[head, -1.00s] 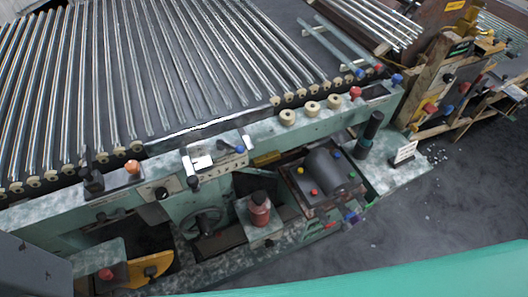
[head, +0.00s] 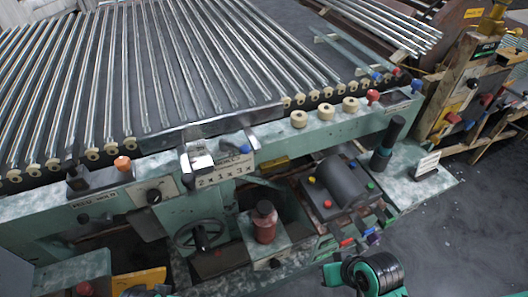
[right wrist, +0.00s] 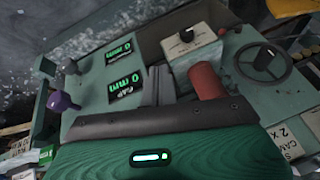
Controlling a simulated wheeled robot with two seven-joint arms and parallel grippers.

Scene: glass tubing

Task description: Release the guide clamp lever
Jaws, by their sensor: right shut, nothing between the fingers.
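No lever's label for the guide clamp is legible, so I cannot tell for certain which one it is. Candidates are a lever with a purple knob (head: 373,238) at the machine's front, whose purple knob also shows in the right wrist view (right wrist: 62,101), and an upright black lever (head: 74,170) at the left. My right gripper (right wrist: 154,72) is shut and empty in the right wrist view, pointing at the panel with two displays (right wrist: 122,68); contact cannot be judged. My left gripper is not in view.
A red cylinder (head: 265,222) stands beside a handwheel (head: 200,235); both show right of my fingers in the wrist view. A dark motor-like cylinder (head: 343,180) and black post (head: 388,142) stand right. Glass tubes (head: 175,65) lie behind. Floor is clear front right.

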